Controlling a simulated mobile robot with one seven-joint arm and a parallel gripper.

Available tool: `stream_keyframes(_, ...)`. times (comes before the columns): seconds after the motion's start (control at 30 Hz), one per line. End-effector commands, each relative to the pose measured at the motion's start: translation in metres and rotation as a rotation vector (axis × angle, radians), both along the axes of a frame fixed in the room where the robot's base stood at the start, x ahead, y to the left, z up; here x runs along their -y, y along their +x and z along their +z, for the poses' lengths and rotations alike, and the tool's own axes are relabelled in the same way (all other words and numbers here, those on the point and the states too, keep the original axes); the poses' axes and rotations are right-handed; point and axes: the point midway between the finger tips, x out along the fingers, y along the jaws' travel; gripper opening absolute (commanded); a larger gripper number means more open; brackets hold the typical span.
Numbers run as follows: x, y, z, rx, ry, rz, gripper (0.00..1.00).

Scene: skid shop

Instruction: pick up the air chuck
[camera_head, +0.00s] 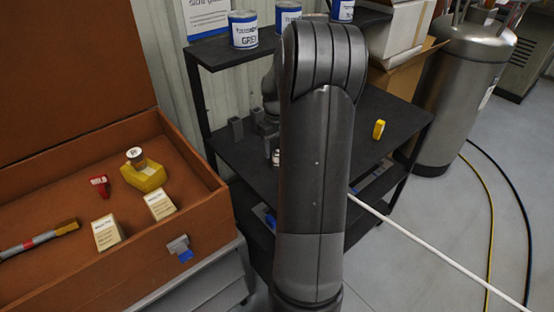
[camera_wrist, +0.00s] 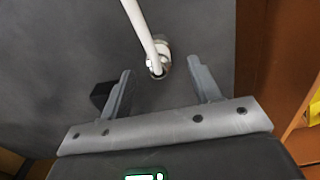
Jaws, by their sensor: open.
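What looks like the air chuck, a small shiny metal end (camera_wrist: 159,64) on a long white stem (camera_wrist: 139,22), is over the dark shelf in the wrist view. My gripper (camera_wrist: 160,76) is open, with its two grey fingers apart on either side of the metal end, which shows between or just beyond the tips. I cannot tell if they touch. In the head view a small shiny piece (camera_head: 277,158) shows at the left edge of my arm, and the white stem (camera_head: 440,252) runs out to the lower right. My arm hides most of the gripper and stem there.
Grey blocks (camera_head: 235,130) and a yellow item (camera_head: 379,129) are on the dark shelf (camera_head: 400,112). A metal tank (camera_head: 458,90) stands right.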

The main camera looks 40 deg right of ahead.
Motion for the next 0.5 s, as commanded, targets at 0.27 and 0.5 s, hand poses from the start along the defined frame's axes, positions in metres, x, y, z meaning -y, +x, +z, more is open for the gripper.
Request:
stream_keyframes(0.27, 0.002, -0.001, -0.040, -0.002, 0.002, -0.001, 0.57)
stream_keyframes(0.5, 0.002, -0.001, -0.050, 0.001, 0.000, -0.001, 0.57)
